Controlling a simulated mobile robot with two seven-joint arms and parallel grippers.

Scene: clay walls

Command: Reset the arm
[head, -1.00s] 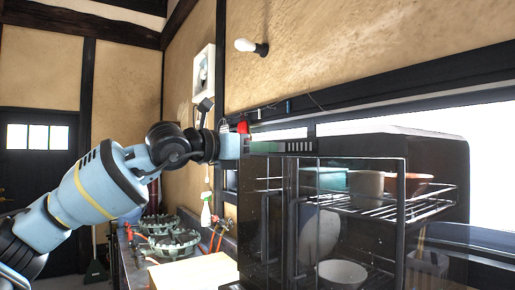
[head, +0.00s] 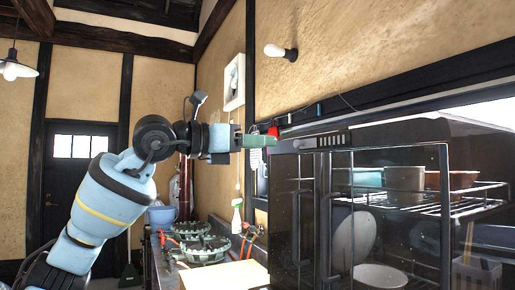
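My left arm comes in from the lower left and bends at the elbow, so its forearm points right. My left gripper (head: 245,139) is at about the height of the top of a black cabinet (head: 305,215), just left of its upper front corner in the picture. The fingers are seen from the side, so their opening cannot be made out. I see no object clearly held. Whether the fingertips touch the cabinet cannot be told. My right gripper is not in view.
Behind the cabinet's glass, a teal container (head: 358,178), a cup (head: 404,183) and a white bowl (head: 380,276) sit on racks. A stove (head: 205,250) and a spray bottle (head: 237,217) stand below the gripper. A wall lamp (head: 280,51) is above. Open air lies left of the arm.

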